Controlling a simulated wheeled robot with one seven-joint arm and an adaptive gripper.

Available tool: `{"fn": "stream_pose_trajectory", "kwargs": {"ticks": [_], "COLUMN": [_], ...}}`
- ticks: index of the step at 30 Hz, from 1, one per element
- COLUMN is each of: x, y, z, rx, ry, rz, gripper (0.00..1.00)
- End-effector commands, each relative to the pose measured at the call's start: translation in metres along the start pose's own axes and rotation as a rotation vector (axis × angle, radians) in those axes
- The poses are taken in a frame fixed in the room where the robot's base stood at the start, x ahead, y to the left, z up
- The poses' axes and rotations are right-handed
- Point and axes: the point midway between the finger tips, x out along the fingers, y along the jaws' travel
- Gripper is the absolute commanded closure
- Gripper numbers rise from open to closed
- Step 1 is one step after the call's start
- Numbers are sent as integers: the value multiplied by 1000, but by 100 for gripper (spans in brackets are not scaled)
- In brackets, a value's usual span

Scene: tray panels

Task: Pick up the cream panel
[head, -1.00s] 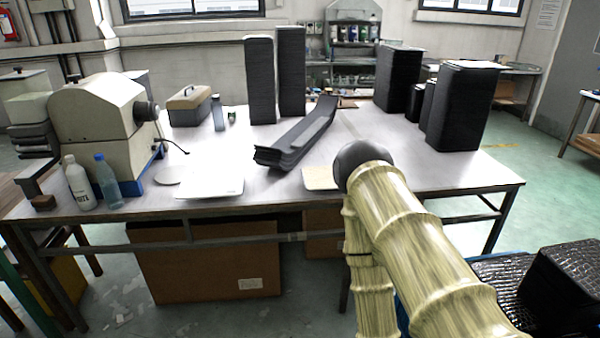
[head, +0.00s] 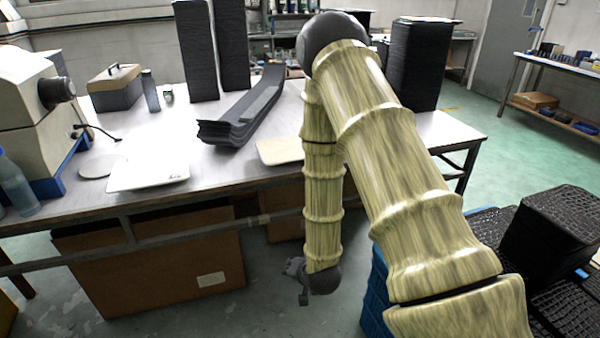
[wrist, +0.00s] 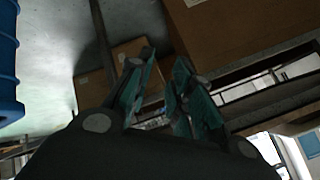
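The cream panel (head: 280,150) lies flat near the front edge of the table, left of my arm in the head view. My arm hides part of its right side. My gripper (wrist: 166,66) shows in the wrist view with its two fingers apart and nothing between them. In the head view my gripper end (head: 303,282) hangs low in front of the table, below the panel and apart from it; its fingers are mostly hidden there. I cannot make out the cream panel in the wrist view.
A white panel (head: 148,170) lies left of the cream one. A dark curved stack (head: 240,115) and tall black stacks (head: 198,50) stand behind. A cardboard box (head: 150,262) is under the table. A blue crate (head: 376,300) and black crates (head: 555,235) are at right.

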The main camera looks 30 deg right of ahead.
Motion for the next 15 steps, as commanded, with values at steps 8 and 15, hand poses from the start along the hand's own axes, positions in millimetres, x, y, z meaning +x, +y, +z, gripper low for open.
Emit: {"fn": "stream_pose_trajectory", "kwargs": {"ticks": [8,15], "x": [18,-6], "y": [-49,-72], "z": [-140,-237], "rx": [403,680], "ry": [265,391], "rz": [-294,-551], "gripper": [79,79]}}
